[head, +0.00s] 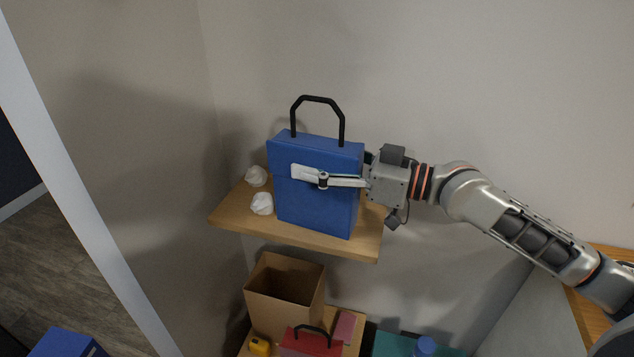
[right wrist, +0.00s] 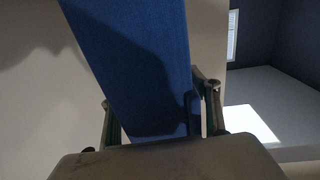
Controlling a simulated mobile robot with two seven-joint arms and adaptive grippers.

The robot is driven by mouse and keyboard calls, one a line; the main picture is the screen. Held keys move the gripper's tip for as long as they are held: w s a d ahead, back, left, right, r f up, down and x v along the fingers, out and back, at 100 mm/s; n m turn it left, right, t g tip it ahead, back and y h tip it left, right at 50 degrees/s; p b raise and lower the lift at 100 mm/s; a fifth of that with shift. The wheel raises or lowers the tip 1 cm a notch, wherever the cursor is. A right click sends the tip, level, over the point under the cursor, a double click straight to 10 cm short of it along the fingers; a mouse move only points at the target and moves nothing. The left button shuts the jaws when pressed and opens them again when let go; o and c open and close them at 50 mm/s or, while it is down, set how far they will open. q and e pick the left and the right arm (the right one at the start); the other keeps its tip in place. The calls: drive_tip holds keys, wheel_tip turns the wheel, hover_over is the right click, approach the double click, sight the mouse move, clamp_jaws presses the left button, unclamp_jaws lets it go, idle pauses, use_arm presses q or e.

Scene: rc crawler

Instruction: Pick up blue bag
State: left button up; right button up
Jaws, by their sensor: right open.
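The blue bag (head: 318,212) stands upright on a wooden shelf (head: 232,220), its black loop handle (head: 318,99) pointing up. My right gripper (head: 310,178) comes from the right at the bag's upper half. One finger lies across the bag's front face; the other is hidden behind the bag in the head view. In the right wrist view the blue bag (right wrist: 135,60) stands between the two open fingers (right wrist: 158,108), one on each side. I cannot tell whether either finger touches it. My left gripper is not in view.
Two crumpled white balls (head: 256,176) (head: 262,203) lie left of the bag on the shelf. Below are an open cardboard box (head: 284,295), a red bag (head: 310,345), a yellow item (head: 260,346) and a blue object (head: 68,343). A wall stands close behind the shelf.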

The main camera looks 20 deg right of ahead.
clamp_jaws()
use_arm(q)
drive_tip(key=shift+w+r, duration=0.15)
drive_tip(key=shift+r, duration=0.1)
